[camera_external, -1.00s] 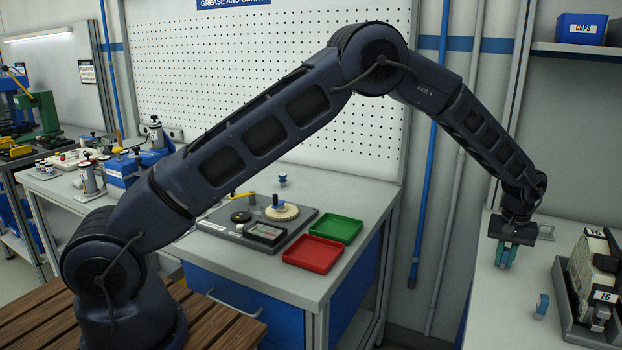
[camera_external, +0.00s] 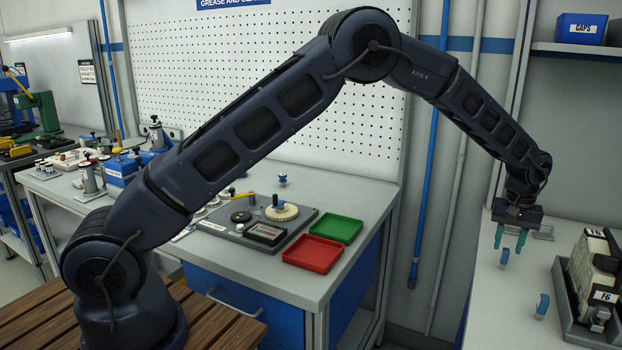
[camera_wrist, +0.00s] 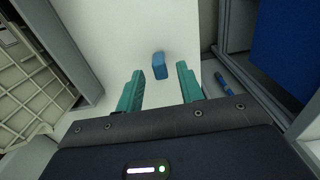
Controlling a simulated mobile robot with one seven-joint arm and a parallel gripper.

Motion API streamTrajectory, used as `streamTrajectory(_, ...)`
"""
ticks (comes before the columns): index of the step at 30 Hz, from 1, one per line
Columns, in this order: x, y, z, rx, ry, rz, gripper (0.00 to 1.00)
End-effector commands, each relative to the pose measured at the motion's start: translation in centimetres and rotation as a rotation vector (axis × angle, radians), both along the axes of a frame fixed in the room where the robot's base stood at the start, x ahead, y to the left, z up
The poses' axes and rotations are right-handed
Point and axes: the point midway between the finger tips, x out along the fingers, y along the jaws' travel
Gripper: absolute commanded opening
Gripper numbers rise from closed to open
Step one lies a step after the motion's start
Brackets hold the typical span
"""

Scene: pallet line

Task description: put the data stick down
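The data stick, which I take to be the small blue block (camera_external: 504,257), appears to stand upright on the pale worktop at the right of the external view. It also shows in the wrist view (camera_wrist: 159,66), just beyond and between the fingertips. My gripper (camera_external: 510,243) is directly above it with its teal fingers spread. In the wrist view my gripper (camera_wrist: 160,85) is open and empty, with a clear gap between each finger and the blue block.
Another small blue piece (camera_external: 542,305) stands on the worktop (camera_external: 512,310) nearer the camera. Red (camera_external: 313,254) and green (camera_external: 336,227) trays are on the other bench.

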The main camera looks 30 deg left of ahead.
Motion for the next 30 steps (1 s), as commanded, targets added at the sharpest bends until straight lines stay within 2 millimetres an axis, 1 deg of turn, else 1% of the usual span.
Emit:
streamTrajectory(1,0.0,0.0,1.1,-0.001,-0.001,0.0,0.37)
streamTrajectory(3,0.0,0.0,2.5,-0.002,-0.002,0.0,0.37)
streamTrajectory(9,0.0,0.0,5.7,-0.001,-0.001,0.0,0.37)
streamTrajectory(13,0.0,0.0,6.8,0.0,0.0,0.0,0.37)
streamTrajectory(19,0.0,0.1,7.4,0.001,0.001,0.0,0.37)
streamTrajectory(21,0.1,0.4,7.9,-0.001,-0.001,0.001,0.37)
streamTrajectory(23,0.4,1.2,8.7,-0.005,-0.005,0.001,0.37)
streamTrajectory(26,1.0,3.7,11.1,-0.013,-0.015,0.004,0.37)
streamTrajectory(29,1.6,7.4,14.3,-0.024,-0.03,0.005,0.37)
streamTrajectory(30,1.7,9.0,15.5,-0.028,-0.036,0.003,0.37)
